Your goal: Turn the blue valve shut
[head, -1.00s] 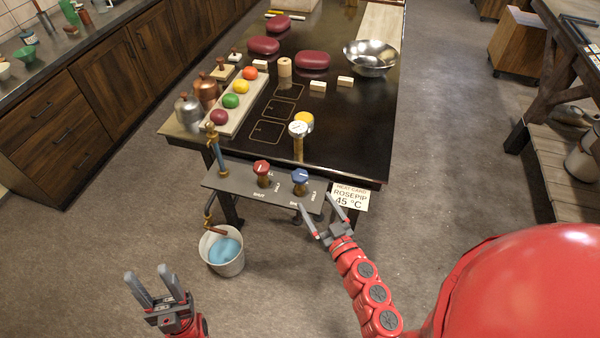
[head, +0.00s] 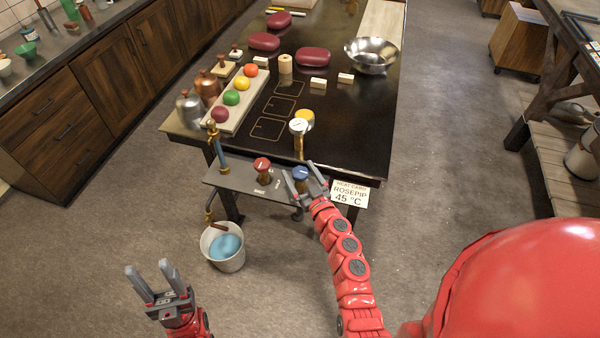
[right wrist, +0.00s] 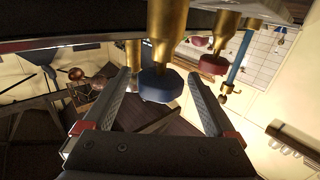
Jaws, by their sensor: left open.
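The blue valve (head: 300,173) is a round knob on the grey panel (head: 236,181) at the table's front edge. A red valve (head: 262,164) sits to its left. My right gripper (head: 303,172) is at the blue valve, its fingers open. In the right wrist view the blue valve (right wrist: 160,84) on its brass stem lies between the two open fingers (right wrist: 164,88), with a gap on each side. The red valve (right wrist: 213,64) is beyond the right finger. My left gripper (head: 154,272) is open and empty at the lower left, away from the table.
A bucket (head: 223,248) with blue liquid stands on the floor below the pipe spout. A gauge (head: 299,128) rises behind the blue valve. A card (head: 349,193) reading "ROSEPIP 45 °C" hangs right of it.

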